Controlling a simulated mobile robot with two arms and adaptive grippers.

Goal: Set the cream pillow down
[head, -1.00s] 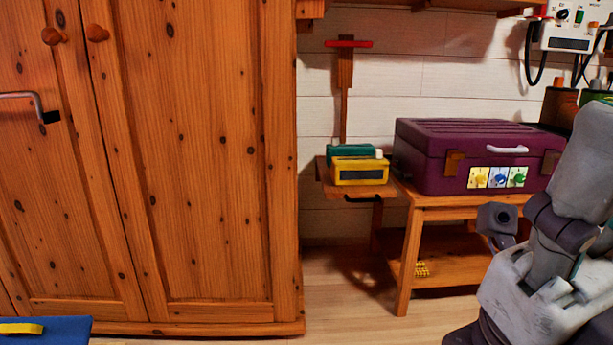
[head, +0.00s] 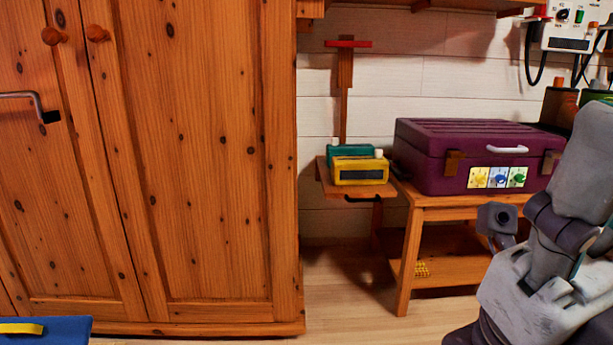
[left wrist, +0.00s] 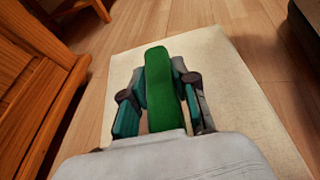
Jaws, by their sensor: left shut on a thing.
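The cream pillow (left wrist: 245,100) shows in the left wrist view as a broad pale rectangle around and beyond my left gripper (left wrist: 160,98). A raised green strip (left wrist: 160,75), seemingly a handle on the pillow, runs between the two teal-and-grey fingers. The gripper is shut on this strip. The wooden floor shows around the pillow; I cannot tell whether the pillow touches it. The fingers and wrist cover the pillow's near part. Neither the pillow nor my left gripper shows in the head view.
A wooden wardrobe (head: 210,150) fills the left. A purple case (head: 470,155) stands on a wooden bench (head: 405,250), beside a small shelf with a yellow box (head: 358,171). A blue item (head: 50,332) is at bottom left. In the wrist view, a dark object (left wrist: 306,25) is top right; floor (left wrist: 150,25) is bare beyond.

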